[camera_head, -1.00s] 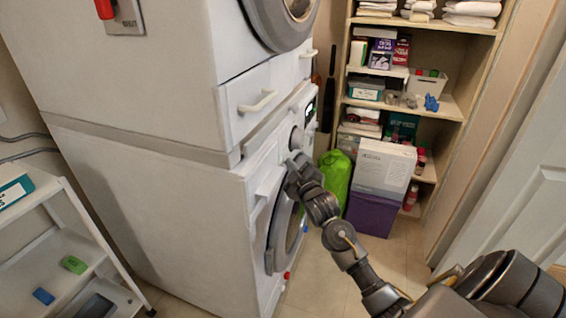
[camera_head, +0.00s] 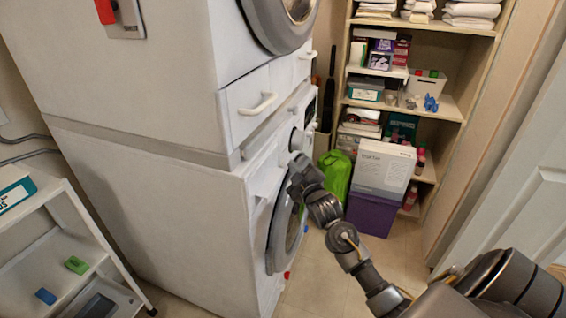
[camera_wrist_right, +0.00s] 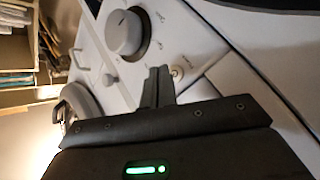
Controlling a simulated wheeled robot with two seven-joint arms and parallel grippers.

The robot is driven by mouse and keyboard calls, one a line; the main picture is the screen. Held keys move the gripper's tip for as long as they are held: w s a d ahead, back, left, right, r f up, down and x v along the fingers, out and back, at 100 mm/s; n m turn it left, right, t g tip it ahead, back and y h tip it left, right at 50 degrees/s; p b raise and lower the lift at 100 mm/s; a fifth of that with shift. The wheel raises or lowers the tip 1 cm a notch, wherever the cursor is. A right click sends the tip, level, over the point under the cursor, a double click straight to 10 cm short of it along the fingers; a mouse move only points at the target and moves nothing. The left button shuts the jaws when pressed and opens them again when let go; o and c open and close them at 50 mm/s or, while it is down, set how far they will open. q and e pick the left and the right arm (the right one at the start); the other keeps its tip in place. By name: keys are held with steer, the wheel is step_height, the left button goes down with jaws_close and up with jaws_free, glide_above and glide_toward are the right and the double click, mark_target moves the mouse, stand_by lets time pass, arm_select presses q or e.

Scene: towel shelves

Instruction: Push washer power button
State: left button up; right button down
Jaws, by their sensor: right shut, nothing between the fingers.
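The white washer (camera_head: 160,215) stands under a second white machine, with its round door (camera_head: 281,240) facing right. Its control panel shows in the right wrist view (camera_wrist_right: 205,40) with a large round dial (camera_wrist_right: 124,32). A small round button (camera_wrist_right: 177,72) lies on the panel just right of my fingertips; whether they touch it I cannot tell. My right gripper (camera_head: 297,162) is shut and empty, close in front of the panel. Its two fingers show together in the right wrist view (camera_wrist_right: 158,76). My left gripper is not in view.
A shelf unit (camera_head: 452,108) with towels, boxes and bottles stands at the back. A white box (camera_head: 385,167), a purple box (camera_head: 371,214) and a green bag (camera_head: 337,175) stand before it. A white rack (camera_head: 50,255) is at the left. The floor at the right is partly clear.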

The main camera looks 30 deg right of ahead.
steer(key=s+d+p, duration=0.1)
steer(key=s, duration=0.1)
steer(key=s+d+p, duration=0.1)
steer(key=s+d, duration=0.1)
steer(key=s, duration=0.1)
steer(key=shift+d+p, duration=0.2)
steer(key=shift+p, duration=0.2)
stand_by(0.6)
